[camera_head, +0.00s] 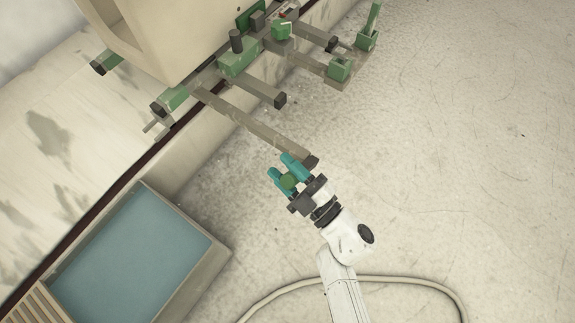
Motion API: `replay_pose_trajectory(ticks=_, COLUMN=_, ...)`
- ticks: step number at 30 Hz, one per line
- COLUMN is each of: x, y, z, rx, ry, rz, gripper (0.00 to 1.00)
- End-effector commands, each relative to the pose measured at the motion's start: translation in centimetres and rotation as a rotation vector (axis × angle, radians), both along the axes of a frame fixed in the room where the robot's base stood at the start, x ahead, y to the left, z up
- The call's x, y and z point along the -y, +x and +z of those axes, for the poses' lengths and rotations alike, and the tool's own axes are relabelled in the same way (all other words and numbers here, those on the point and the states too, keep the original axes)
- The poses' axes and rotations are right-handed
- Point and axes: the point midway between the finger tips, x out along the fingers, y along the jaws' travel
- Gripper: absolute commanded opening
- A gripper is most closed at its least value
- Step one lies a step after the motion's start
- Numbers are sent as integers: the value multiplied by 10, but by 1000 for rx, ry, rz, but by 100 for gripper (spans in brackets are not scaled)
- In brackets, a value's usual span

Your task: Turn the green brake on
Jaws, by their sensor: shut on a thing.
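My gripper (281,169) has teal fingers and is shut on a small green block (289,182), partly hidden between them. It is beside the dark end of a long grey-brown bar (255,127); I cannot tell whether they touch. Green fittings sit on the machine at the top. One is an upright green lever (373,17) on a green base at the upper right. Another is a green block (340,68) on a bar end. I cannot tell from this view which green part is the brake, or its setting.
A basin of blue-grey liquid (130,262) stands at the lower left. A dark-tipped shorter bar (262,92) juts out above the long bar. A pale hose (405,281) lies on the floor behind my arm. The floor at the right is clear.

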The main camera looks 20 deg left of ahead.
Motion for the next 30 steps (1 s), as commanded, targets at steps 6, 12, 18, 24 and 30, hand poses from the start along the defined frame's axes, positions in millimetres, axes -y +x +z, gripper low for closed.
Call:
replay_pose_trajectory(ticks=6, x=1, y=0, z=-2, rx=13, ry=-6, rz=-3, gripper=0)
replay_pose_trajectory(ticks=12, x=1, y=-1, z=-2, rx=14, ry=-8, rz=-3, gripper=0)
replay_pose_trajectory(ticks=18, x=1, y=-1, z=-2, rx=13, ry=-8, rz=-2, gripper=53)
replay_pose_trajectory(ticks=24, x=0, y=-1, z=-1, rx=13, ry=-6, rz=-1, gripper=60)
replay_pose_trajectory(ticks=30, x=4, y=-3, z=-1, rx=12, ry=-6, rz=-2, gripper=60)
